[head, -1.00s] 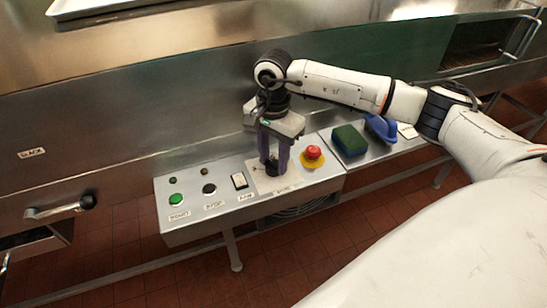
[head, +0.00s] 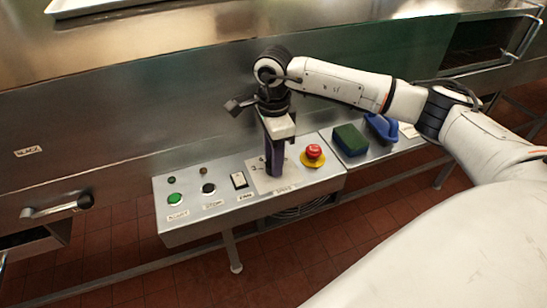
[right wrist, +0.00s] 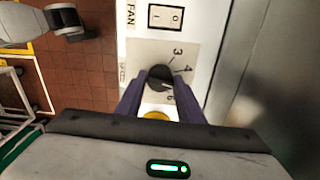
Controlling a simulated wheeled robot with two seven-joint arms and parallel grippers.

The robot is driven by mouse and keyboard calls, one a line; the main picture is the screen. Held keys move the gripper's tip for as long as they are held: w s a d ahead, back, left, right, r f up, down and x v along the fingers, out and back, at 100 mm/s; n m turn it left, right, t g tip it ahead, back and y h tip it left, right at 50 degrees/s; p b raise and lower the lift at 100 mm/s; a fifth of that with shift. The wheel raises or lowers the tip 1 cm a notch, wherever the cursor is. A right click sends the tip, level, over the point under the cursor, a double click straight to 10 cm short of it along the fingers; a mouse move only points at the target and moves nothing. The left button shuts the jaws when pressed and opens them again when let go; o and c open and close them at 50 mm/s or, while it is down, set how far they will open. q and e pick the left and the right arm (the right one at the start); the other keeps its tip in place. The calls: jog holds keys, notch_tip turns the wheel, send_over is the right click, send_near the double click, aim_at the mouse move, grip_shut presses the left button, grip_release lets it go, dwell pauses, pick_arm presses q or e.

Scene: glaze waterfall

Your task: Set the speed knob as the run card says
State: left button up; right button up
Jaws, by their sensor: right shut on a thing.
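The black speed knob (right wrist: 160,76) sits on a pale dial plate on the steel control panel (head: 225,218). The figures 3, 4 and 6 show around it in the right wrist view; I cannot tell for sure which one its pointer meets. My right gripper (head: 274,172) points down over the dial plate (head: 257,180). Its purple fingers (right wrist: 157,95) are shut on the knob, one on each side, and hide much of it in the head view. My left gripper is not in view. I cannot make out a readable run card.
A red stop button (head: 314,151) on a yellow base stands right beside the gripper. To the left are the fan switch (head: 239,180), a black button (head: 208,189) and a green button (head: 174,198). A green sponge (head: 350,139) and a blue object (head: 381,127) lie right.

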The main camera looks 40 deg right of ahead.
jog(key=shift+m, duration=0.5)
jog(key=o, duration=1)
jog(key=shift+r, duration=0.15)
notch_tip(320, 180, up, 10)
dwell(0.4)
